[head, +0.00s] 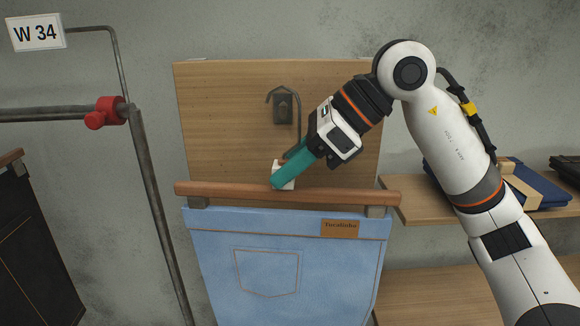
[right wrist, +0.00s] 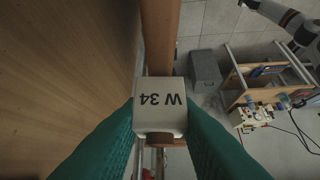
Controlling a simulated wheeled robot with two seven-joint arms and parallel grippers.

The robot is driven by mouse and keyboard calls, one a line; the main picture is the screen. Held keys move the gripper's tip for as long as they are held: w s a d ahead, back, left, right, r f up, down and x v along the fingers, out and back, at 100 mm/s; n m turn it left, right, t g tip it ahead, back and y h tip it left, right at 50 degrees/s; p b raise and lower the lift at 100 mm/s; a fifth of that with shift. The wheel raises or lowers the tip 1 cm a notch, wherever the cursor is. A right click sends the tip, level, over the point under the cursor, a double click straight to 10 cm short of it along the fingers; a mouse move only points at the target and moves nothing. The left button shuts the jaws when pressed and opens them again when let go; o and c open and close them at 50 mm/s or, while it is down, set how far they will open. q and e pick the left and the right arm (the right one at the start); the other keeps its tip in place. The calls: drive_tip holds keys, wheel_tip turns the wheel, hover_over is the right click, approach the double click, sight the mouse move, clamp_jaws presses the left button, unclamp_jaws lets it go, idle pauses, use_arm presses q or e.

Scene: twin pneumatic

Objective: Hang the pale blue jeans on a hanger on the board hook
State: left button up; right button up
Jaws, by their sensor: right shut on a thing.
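The pale blue jeans (head: 225,240) hang by their waistband from a wooden hanger (head: 340,195) with two clips, in front of a wooden board (head: 220,120). My right gripper (head: 281,180) is shut on the white size block (head: 289,184) at the hanger's middle. In the right wrist view, this block (right wrist: 160,98), marked W 34, sits between the green fingers. The hanger's wire hook (head: 298,115) rises from behind the fingers and arches over the dark board hook (head: 282,108). I cannot tell whether they touch. My left gripper is not seen.
A metal rail (head: 55,114) with a red clamp (head: 104,113) and a W 34 sign (head: 36,32) stands left. Dark trousers (head: 30,245) hang at the left edge. A wooden shelf (head: 420,212) with folded clothes (head: 545,195) is at right.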

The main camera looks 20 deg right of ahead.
drive_tip(key=shift+w+d+f+b, duration=0.25)
drive_tip(key=shift+w+f+b, duration=0.2)
drive_tip(key=shift+w+f, duration=0.4)
drive_tip(key=shift+w+d+f+b, duration=0.25)
drive_tip(key=shift+w+f+b, duration=0.15)
drive_tip(key=shift+w+f, duration=0.45)
drive_tip(key=shift+r, duration=0.1)
drive_tip(key=o, duration=1.1)
